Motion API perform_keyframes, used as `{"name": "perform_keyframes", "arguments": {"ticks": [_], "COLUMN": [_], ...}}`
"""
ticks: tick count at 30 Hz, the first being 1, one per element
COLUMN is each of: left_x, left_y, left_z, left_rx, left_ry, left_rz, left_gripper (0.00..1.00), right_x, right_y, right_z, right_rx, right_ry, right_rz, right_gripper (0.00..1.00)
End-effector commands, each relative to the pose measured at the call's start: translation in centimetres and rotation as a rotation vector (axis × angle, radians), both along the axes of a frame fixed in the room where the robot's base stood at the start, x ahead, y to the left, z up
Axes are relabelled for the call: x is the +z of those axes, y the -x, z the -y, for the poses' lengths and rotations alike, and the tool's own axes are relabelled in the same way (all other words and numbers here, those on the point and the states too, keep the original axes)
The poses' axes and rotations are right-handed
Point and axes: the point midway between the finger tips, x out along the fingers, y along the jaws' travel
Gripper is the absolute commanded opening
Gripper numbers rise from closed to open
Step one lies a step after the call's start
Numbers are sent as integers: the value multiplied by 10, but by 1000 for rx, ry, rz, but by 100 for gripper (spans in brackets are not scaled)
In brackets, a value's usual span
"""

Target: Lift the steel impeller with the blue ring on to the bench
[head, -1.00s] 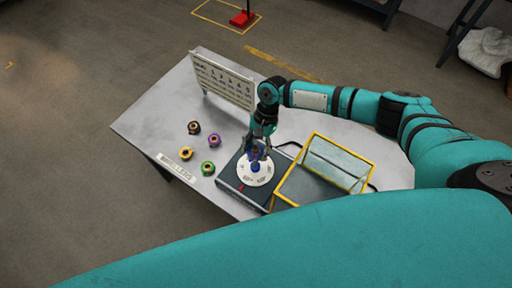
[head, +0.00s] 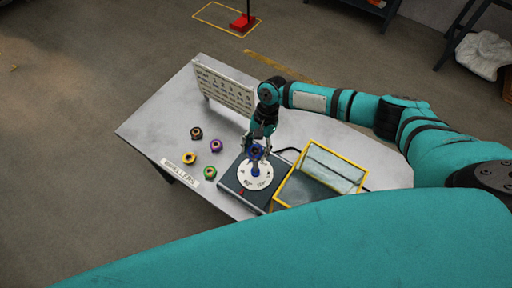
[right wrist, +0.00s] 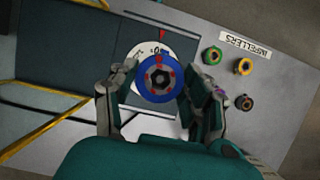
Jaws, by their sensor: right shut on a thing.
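The steel impeller with the blue ring (head: 257,152) is between the fingers of my right gripper (head: 258,146), above the white dial (head: 246,181). In the right wrist view the impeller's blue ring and steel hub (right wrist: 158,79) face the camera, with a small red mark on top. The fingers of my right gripper (right wrist: 157,84) are shut on it from both sides. A blue part shows below it over the dial; whether it touches the impeller is hard to tell. My left gripper is out of view.
The dial sits on a dark grey base (head: 230,181). A yellow-framed clear guard (head: 333,165) stands right beside it. Several other impellers, one with a yellow ring (head: 189,158), lie left near the IMPELLERS label (head: 181,165). A sign board (head: 225,91) stands behind.

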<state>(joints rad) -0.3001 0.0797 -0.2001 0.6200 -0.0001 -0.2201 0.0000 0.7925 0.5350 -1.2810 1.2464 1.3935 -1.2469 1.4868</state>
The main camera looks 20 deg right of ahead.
Motion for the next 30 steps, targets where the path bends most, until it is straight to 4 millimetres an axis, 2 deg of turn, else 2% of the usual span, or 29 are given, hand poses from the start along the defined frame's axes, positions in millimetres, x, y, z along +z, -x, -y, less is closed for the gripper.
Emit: {"name": "perform_keyframes", "arguments": {"ticks": [15, 30], "left_x": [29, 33], "left_y": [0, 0], "left_z": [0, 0], "left_rx": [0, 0], "left_ry": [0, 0], "left_rz": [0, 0], "left_gripper": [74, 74], "right_x": [27, 50], "right_y": [0, 0], "right_z": [0, 0], "right_rx": [0, 0], "right_ry": [-1, -1], "right_rz": [-1, 0], "right_gripper": [2, 2]}}
